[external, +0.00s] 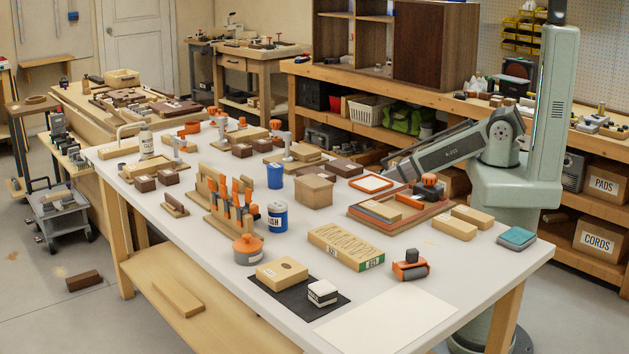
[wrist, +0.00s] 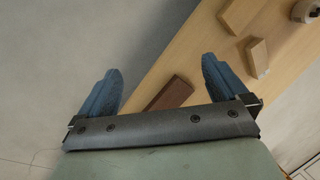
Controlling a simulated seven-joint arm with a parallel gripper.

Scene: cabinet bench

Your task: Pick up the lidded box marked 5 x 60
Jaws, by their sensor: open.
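No marking that I can read as 5 x 60 shows. A long tan box (external: 346,247) with printed top and small labels on its near side lies on the white table (external: 400,285); its print is too small to read. A plain cardboard box (external: 315,190) stands behind it, with no marking legible. My gripper (wrist: 160,85) is open and empty in the wrist view, its two blue fingers apart, above grey floor and a wooden surface. In the external view my arm reaches left over the table's far side; the gripper cannot be made out there.
Near the long box are an orange-lidded pot (external: 248,250), a blue can (external: 278,217), an orange-and-black tool (external: 411,266) and a wooden block (external: 282,273) on a dark mat. A tool rack (external: 232,212) stands upright to the left. A white sheet (external: 388,322) lies bare at the front.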

